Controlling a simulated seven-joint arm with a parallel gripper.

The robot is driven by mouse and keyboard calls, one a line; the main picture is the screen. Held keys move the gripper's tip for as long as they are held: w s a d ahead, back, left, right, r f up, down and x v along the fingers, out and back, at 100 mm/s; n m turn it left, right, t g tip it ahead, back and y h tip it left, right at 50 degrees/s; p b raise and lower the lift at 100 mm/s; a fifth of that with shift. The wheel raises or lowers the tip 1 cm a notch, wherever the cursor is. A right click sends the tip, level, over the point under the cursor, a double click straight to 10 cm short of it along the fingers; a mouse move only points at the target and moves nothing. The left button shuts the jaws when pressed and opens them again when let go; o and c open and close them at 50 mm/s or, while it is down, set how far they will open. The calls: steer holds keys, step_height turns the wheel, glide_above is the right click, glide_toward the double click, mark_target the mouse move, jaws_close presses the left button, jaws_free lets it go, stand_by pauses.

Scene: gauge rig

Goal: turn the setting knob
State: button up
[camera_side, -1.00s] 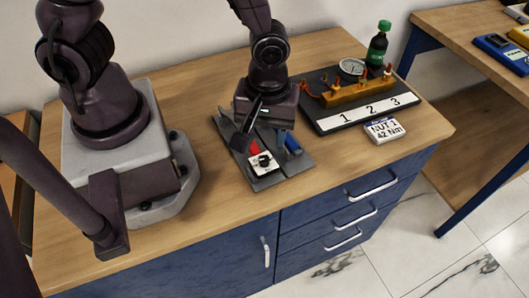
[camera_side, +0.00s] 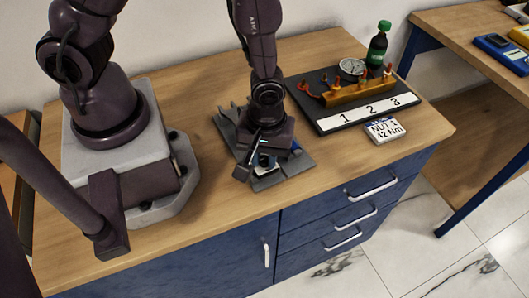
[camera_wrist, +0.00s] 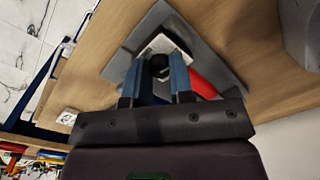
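The setting knob (camera_wrist: 160,64) is a small black knob on a white plate (camera_wrist: 165,42), seen in the wrist view. The plate sits on a dark grey tool holder (camera_side: 300,170) on the wooden bench. My gripper (camera_wrist: 155,72) points down at the knob, with one blue-tipped finger on each side of it. The fingers look apart, with a narrow gap beside the knob. Whether either touches it is hard to see. In the side view my gripper (camera_side: 258,165) hides the knob and most of the plate.
A red part (camera_wrist: 203,87) lies close beside the fingers. To the right are a black board (camera_side: 312,97) with a strip numbered 1 2 3, an orange block (camera_side: 360,92), a round gauge (camera_side: 351,68), a green-capped bottle (camera_side: 378,48) and a card reading NUT 1, 42 Nm (camera_side: 384,130).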

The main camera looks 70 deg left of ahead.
jaws_close()
steer(key=shift+m, duration=0.5)
steer(key=m, duration=0.4)
steer(key=shift+m, duration=0.3)
steer(key=m, duration=1.3)
steer(key=shift+m, duration=0.3)
steer(key=shift+a+m+t, duration=0.1)
steer(key=shift+m+t, duration=0.2)
steer(key=shift+m, duration=2)
